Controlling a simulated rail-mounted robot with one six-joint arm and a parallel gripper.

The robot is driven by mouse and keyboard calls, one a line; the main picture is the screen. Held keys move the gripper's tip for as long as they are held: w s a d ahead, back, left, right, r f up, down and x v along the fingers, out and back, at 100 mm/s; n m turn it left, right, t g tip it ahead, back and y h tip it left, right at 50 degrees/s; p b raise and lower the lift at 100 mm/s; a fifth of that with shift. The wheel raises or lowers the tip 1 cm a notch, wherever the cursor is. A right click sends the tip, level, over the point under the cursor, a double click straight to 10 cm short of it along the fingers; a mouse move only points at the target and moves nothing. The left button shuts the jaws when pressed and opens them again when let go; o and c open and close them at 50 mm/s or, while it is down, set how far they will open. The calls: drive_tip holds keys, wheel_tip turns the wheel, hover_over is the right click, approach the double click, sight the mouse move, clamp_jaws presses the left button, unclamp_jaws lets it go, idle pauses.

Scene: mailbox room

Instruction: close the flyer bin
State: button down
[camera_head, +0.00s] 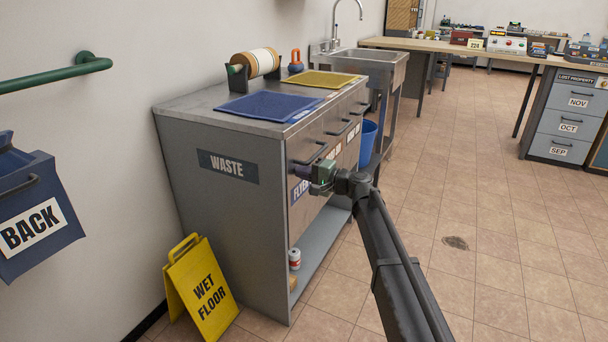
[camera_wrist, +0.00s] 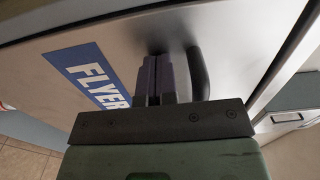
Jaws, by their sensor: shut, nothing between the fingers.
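The flyer bin is the front panel nearest me on the grey waste cabinet (camera_head: 215,205). It carries a blue FLYER label (camera_head: 298,192), seen large in the wrist view (camera_wrist: 92,75), and a dark bar handle (camera_wrist: 198,75). In the head view the panel looks about flush with the cabinet front, but my gripper partly covers it and I cannot tell if a small gap is left. My gripper (camera_head: 306,172) is shut and empty. Its fingertips (camera_wrist: 158,62) point at the panel between label and handle, at or very near its surface; contact is unclear.
Blue (camera_head: 268,106) and yellow (camera_head: 322,80) mats lie on the cabinet top. A yellow wet-floor sign (camera_head: 202,290) stands at its left side. A can (camera_head: 295,259) sits on the low shelf. A blue bucket (camera_head: 367,142) stands beyond. The tiled floor to the right is open.

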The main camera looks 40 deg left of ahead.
drive_tip(key=shift+a+r, duration=0.1)
drive_tip(key=shift+a, duration=0.25)
drive_tip(key=shift+w+a, duration=0.1)
drive_tip(key=w+d, duration=0.1)
drive_tip(key=d, duration=1.3)
drive_tip(key=shift+w+d, duration=0.25)
drive_tip(key=shift+w, duration=0.05)
